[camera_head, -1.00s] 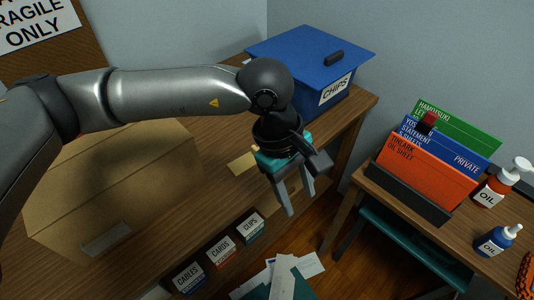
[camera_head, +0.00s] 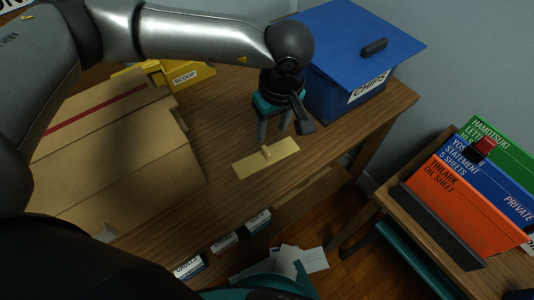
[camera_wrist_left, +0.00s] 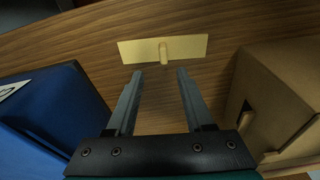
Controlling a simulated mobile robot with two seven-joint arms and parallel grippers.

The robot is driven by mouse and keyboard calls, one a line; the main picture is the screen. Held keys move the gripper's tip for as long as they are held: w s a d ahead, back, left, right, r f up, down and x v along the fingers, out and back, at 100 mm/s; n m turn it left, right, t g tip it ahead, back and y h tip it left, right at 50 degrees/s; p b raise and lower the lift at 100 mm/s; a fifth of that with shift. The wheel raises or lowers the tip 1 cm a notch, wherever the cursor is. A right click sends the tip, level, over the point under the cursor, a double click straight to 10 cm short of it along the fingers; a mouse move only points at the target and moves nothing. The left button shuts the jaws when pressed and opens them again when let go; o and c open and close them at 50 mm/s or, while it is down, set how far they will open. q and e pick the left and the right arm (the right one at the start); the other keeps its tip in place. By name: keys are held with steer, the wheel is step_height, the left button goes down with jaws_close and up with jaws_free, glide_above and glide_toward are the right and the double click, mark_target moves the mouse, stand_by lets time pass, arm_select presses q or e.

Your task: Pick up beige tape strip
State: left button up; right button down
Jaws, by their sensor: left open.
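The beige tape strip (camera_head: 252,164) lies flat on the wooden table, with a small raised peg-like tab near its middle. My left gripper (camera_head: 273,141) is open and empty above the table, beside the strip's far edge in the head view. In the left wrist view the strip (camera_wrist_left: 137,50) lies ahead of the fingertips (camera_wrist_left: 159,72), with its tab roughly in line with the gap between them. The fingers look apart from the strip, though their exact height above it is hard to tell. My right gripper is not in view.
A blue CHIPS box (camera_head: 335,75) stands to the right of the gripper. A large cardboard box (camera_head: 150,150) is at left, with a yellow SCOOP bin (camera_head: 190,76) behind it. Labelled small boxes (camera_head: 258,222) sit below the table's front edge. Bare table surrounds the strip.

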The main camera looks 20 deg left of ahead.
mark_target(267, 151)
arm_select(q)
steer(key=f, duration=0.3)
steer(key=shift+w+a+f, duration=0.1)
steer(key=shift+a, duration=0.1)
steer(key=shift+w+f+b, duration=0.1)
steer(key=shift+f+b, duration=0.25)
steer(key=shift+f, duration=0.15)
steer(key=shift+a+f, duration=0.1)
steer(key=shift+f, duration=0.15)
steer(key=shift+a+f+b, duration=0.2)
steer(key=shift+f+b, duration=0.15)
steer(key=shift+f, duration=0.8)
steer(key=shift+a+f+b, duration=0.2)
steer(key=shift+f+b, duration=0.15)
steer(key=shift+f, duration=0.75)
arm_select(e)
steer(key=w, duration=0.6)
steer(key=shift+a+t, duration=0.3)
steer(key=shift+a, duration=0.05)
arm_select(q)
steer(key=shift+c, duration=0.3)
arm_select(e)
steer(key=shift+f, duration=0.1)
arm_select(q)
jaws_close()
